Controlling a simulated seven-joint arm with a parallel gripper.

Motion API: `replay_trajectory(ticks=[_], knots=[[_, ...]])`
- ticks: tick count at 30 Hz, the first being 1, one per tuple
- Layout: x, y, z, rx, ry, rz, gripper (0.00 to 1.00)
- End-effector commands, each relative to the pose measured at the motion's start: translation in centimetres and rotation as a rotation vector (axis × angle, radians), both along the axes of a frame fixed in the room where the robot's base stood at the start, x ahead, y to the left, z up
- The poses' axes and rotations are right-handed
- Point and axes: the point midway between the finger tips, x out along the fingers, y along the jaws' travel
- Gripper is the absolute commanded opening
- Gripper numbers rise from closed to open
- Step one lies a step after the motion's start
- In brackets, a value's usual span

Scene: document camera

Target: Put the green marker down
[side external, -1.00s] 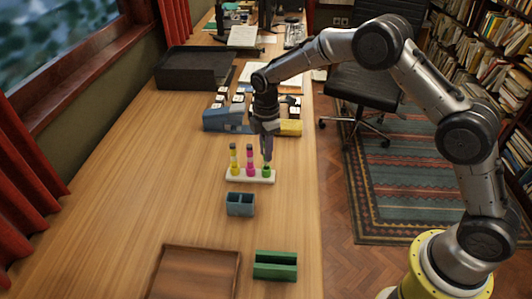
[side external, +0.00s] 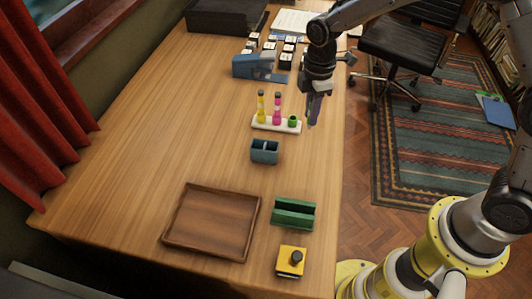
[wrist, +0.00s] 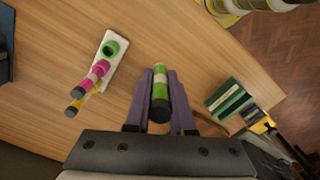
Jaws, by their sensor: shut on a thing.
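My gripper (side external: 313,108) is shut on the green marker (wrist: 160,88), which has a green body, a pale band and a dark end. In the side view the marker (side external: 309,112) is mostly hidden by the fingers. My gripper holds it beside the right end of the white rack (side external: 263,126), apart from it. The rack holds a yellow marker (side external: 261,106), a pink marker (side external: 277,107) and an empty green holder (side external: 293,121) at its right end. The wrist view also shows the rack (wrist: 121,42) and the green holder (wrist: 110,47).
A two-part blue-grey cup (side external: 265,152) stands in front of the rack. Nearer are a brown wooden tray (side external: 205,248), a green slotted block (side external: 293,214) and a yellow block with a dark knob (side external: 290,266). A blue device (side external: 252,67) stands behind. The left tabletop is clear.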

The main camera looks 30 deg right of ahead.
Motion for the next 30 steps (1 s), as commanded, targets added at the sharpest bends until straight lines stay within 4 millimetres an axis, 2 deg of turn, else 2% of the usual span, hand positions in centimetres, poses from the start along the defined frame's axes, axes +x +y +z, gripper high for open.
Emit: replay_trajectory(ticks=[1, 6, 10, 14, 17, 20, 30], knots=[[-1.7, 0.7, 1.2, 0.001, -0.003, 0.007, 0.0], [-6.4, 2.2, 4.0, 0.0, -0.002, 0.033, 0.0], [-8.8, 3.1, 5.6, 0.0, -0.002, 0.067, 0.0], [-9.9, 3.9, 7.0, 0.001, -0.001, 0.101, 0.0], [-9.5, 4.6, 7.3, -0.001, 0.002, 0.114, 0.0], [-8.1, 5.2, 6.6, -0.002, 0.005, 0.116, 0.0], [-1.6, 7.8, 3.4, -0.001, 0.003, 0.115, 0.0]])
